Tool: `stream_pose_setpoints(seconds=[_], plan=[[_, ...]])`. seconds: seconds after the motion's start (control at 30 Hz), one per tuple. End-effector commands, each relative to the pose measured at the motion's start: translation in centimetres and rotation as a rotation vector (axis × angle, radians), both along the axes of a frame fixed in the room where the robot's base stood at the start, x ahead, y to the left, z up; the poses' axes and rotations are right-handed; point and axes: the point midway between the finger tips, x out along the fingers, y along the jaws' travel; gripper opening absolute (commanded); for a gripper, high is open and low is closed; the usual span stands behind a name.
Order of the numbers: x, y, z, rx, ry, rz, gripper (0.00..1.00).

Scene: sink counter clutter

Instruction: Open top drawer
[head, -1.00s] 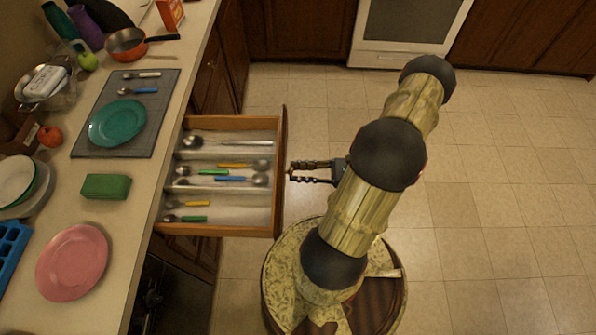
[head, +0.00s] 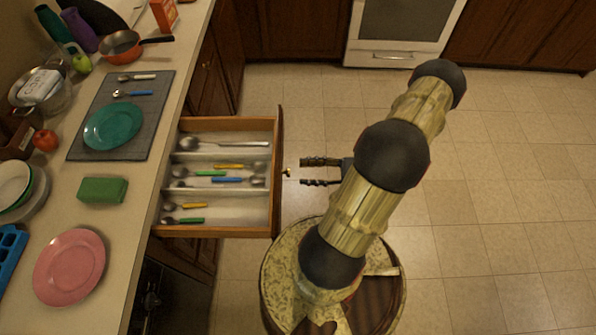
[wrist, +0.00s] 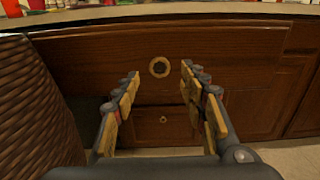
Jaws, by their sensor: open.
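The top drawer (head: 222,231) is pulled out from under the counter, with its inside and cutlery in view from above. Its knob (head: 287,173) sticks out from the drawer front; in the wrist view the round knob (wrist: 159,67) shows between and beyond the fingers. My gripper (head: 303,172) is open and empty, a short way to the right of the knob and not touching it. The fingers also show in the wrist view (wrist: 160,76), spread apart and pointing at the drawer front. A lower drawer with a small knob (wrist: 163,119) shows below.
The counter (head: 132,205) on the left holds a pink plate (head: 69,267), a green block (head: 102,190), a teal plate (head: 113,126) on a grey mat and a pan (head: 120,46). The tiled floor (head: 500,210) to the right is clear.

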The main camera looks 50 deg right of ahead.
Motion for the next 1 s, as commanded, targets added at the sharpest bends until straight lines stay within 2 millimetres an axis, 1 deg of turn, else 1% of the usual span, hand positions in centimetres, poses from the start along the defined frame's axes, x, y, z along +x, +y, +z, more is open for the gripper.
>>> stream_pose_setpoints(seconds=[0.03,0.2,0.4,0.6,1.0], plan=[[-0.9,-0.8,0.0,0.0,0.0,-0.005,0.43],[-3.6,-2.7,-0.1,0.0,0.0,-0.004,0.43],[-5.8,-4.2,0.0,0.0,0.0,-0.002,0.43],[-6.4,-4.6,0.0,0.001,0.0,0.0,0.43],[-6.4,-4.6,0.0,0.001,0.0,0.0,0.43]])
